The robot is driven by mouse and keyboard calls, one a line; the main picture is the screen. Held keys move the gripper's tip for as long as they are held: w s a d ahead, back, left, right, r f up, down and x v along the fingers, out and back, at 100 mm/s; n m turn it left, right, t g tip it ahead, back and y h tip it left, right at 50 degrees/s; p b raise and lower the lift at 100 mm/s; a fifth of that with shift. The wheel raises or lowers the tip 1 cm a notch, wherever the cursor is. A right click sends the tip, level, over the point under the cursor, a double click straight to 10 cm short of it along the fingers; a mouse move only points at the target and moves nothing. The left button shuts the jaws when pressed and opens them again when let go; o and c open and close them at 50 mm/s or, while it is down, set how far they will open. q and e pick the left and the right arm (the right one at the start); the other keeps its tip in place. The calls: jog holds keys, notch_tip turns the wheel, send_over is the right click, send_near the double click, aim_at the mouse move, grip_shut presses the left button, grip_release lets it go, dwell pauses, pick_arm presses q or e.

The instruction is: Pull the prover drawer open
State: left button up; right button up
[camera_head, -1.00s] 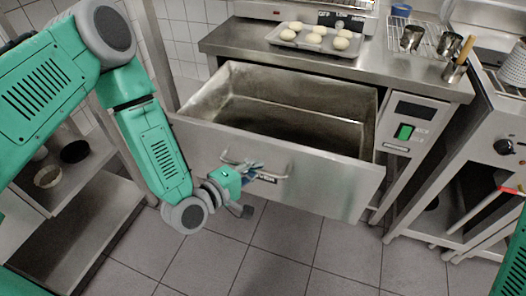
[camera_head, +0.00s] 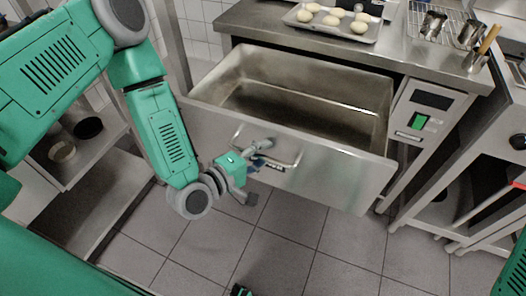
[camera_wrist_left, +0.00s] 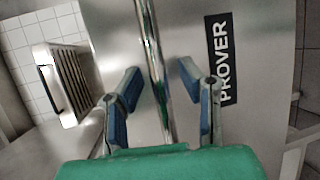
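The prover drawer (camera_head: 330,172) is a deep steel drawer pulled well out from under the counter. Its inside shows empty. A curved bar handle (camera_head: 288,162) sits on its front; the bar (camera_wrist_left: 153,45) crosses the left wrist view beside the black PROVER label (camera_wrist_left: 222,62). My left gripper (camera_head: 260,156) is at the handle. In the wrist view its blue-padded fingers (camera_wrist_left: 158,80) stand apart on either side of the bar, with gaps between pads and bar.
The steel counter (camera_head: 290,35) above holds a tray (camera_head: 345,30) of dough balls and a rack with metal cups. A control panel (camera_head: 420,112) with a green switch is right of the drawer. A shelf unit (camera_head: 65,195) stands at left. The tiled floor (camera_head: 290,245) in front is largely clear.

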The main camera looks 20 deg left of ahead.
pick_arm(q)
jog(key=v, duration=1.2)
jog(key=shift+f, duration=0.1)
jog(key=s+d+f+m+g, duration=0.2)
jog(key=s+f+m+g, duration=0.1)
jog(key=f+m+g, duration=0.3)
jog(key=s+a+f+m+g+y, duration=0.6)
jog(key=s+a+f+m+g, duration=0.1)
jog(key=s, duration=0.4)
jog(key=shift+s+a+m+g+y, duration=0.25)
jog(key=shift+a+m+g+y, duration=0.15)
jog(key=shift+a+m, duration=0.35)
